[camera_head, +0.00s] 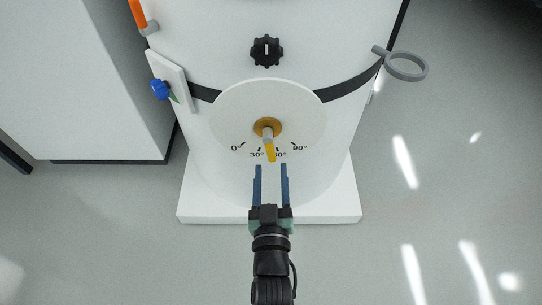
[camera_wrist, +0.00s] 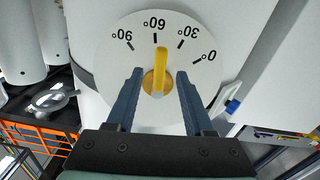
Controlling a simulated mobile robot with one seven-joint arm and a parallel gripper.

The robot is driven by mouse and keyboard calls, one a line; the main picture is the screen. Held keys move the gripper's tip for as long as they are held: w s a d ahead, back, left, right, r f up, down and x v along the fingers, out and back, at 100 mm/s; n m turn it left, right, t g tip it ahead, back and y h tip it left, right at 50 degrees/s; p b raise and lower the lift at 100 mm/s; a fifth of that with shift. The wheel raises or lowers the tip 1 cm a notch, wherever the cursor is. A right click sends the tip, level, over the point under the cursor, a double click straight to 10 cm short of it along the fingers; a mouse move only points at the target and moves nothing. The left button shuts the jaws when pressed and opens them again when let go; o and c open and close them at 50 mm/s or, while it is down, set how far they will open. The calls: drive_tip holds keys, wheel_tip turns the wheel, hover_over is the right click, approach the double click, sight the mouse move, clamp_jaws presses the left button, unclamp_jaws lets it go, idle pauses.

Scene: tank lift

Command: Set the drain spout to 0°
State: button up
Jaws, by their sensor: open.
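The drain spout (camera_head: 270,153) is a yellow lever on a brass hub (camera_head: 268,127) at the centre of a round white dial (camera_head: 232,108) on the tank's front. The dial is marked 0°, 30°, 60° and 90°. The spout points between 30° and 60°, nearer 60°; it also shows in the wrist view (camera_wrist: 160,68). My gripper (camera_head: 271,167) is open, its two blue fingers just below the spout tip in the head view. In the wrist view, my gripper (camera_wrist: 160,71) has one finger on each side of the spout, with gaps and no visible contact.
The white tank stands on a square base (camera_head: 340,208). A black knob (camera_head: 267,51) sits above the dial, a blue knob (camera_head: 159,89) at left, and a grey ring (camera_head: 406,66) juts out at right. A white cabinet (camera_head: 85,75) stands left. The floor at right is clear.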

sight(271, 156)
drive_tip(key=shift+w+b, duration=0.7)
drive_tip(key=shift+w, duration=2.3)
clamp_jaws()
